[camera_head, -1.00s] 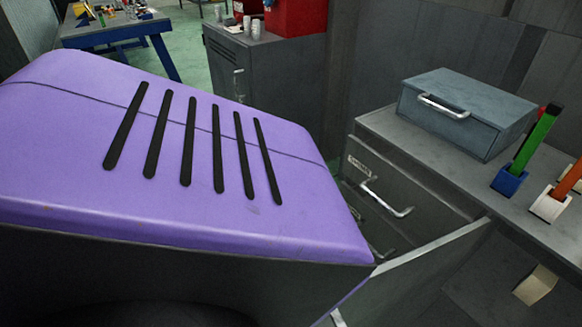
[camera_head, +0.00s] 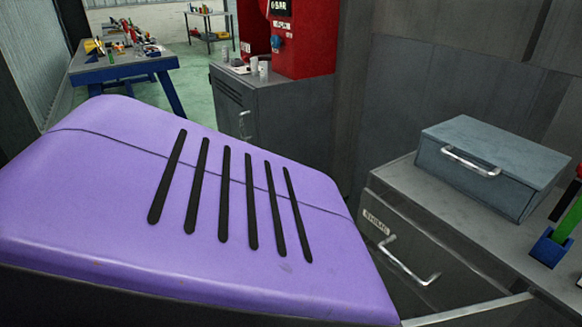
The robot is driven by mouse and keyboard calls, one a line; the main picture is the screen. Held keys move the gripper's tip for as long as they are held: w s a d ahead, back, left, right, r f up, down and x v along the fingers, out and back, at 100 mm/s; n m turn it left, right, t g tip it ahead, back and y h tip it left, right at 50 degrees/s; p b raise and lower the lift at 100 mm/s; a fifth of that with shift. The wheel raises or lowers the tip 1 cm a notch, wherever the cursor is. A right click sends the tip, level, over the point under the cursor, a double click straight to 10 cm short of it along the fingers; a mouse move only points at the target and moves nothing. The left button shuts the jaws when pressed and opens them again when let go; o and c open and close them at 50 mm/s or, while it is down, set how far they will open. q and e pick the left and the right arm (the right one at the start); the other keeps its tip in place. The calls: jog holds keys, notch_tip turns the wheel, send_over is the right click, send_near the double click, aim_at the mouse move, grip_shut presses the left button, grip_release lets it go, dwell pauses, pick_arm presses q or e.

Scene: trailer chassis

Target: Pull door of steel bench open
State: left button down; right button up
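The grey steel bench (camera_head: 400,172) stands at the right in the head view. A front with a label and a silver handle (camera_head: 408,262) shows below its top. A thin pale panel edge (camera_head: 470,312) stands out from the bench front at the bottom of the picture. It looks like the edge of the bench door, swung out, but most of that panel is cut off by the frame. Neither of my grippers is in view, so I cannot see where they are relative to the door.
A large purple slotted panel (camera_head: 100,205) fills the lower left foreground. A blue-grey box (camera_head: 490,160) and a blue holder (camera_head: 550,247) are on the bench top. A grey cabinet (camera_head: 285,125) stands behind. A blue table (camera_head: 110,65) is far left, with green floor nearby.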

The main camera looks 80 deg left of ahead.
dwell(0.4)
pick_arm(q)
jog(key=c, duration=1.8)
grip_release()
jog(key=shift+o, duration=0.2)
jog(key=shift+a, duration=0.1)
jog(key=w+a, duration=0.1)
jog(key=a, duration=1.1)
